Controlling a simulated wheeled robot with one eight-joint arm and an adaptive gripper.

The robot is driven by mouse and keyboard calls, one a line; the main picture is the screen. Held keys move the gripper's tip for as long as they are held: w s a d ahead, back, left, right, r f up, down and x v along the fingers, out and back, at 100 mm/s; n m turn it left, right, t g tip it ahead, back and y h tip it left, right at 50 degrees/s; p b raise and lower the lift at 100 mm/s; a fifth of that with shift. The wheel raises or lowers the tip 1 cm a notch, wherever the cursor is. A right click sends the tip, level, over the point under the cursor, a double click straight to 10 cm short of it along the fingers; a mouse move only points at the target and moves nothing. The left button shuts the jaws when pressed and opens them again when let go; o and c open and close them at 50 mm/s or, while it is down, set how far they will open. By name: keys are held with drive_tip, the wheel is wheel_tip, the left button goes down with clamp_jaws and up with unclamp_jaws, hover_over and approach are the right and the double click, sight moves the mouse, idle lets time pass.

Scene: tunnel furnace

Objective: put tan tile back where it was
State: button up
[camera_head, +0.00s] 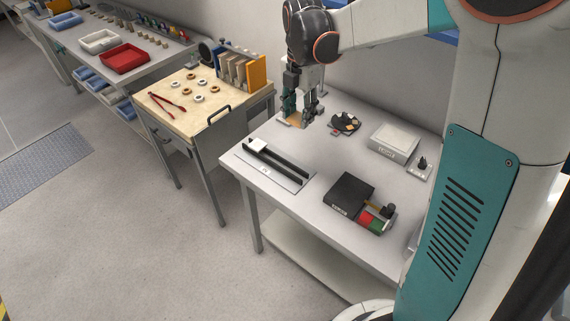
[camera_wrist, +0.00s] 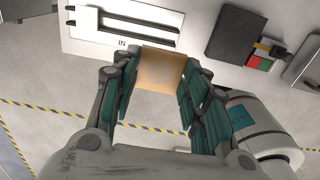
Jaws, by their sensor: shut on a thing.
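The tan tile (camera_wrist: 161,69) is a flat square between the two fingers of my gripper (camera_wrist: 160,78) in the wrist view. My gripper (camera_head: 297,119) is shut on it. In the head view the tile (camera_head: 295,122) shows as a small tan patch under the fingertips, near the back left edge of the white table (camera_head: 318,178). I cannot tell whether it touches the table. A white plate with a dark slotted rail (camera_head: 272,163), marked "IN" in the wrist view, lies at the table's left end, in front of my gripper.
A black round holder with small pieces (camera_head: 345,122) stands right of my gripper. A white box (camera_head: 393,142), a black box (camera_head: 349,193) and a red-green block unit (camera_head: 377,217) stand farther right and forward. A wooden-topped cart (camera_head: 190,115) with rings, red tongs and upright boards is left.

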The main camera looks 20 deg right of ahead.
wheel_tip(320, 180, down, 19)
drive_tip(key=b, duration=0.4)
drive_tip(key=shift+d+b, duration=0.1)
drive_tip(key=shift+b, duration=0.3)
drive_tip(key=shift+f+b, duration=0.35)
drive_tip(key=shift+f, duration=0.05)
drive_tip(key=shift+f, duration=0.25)
drive_tip(key=o, duration=1.1)
drive_tip(key=shift+r, duration=0.1)
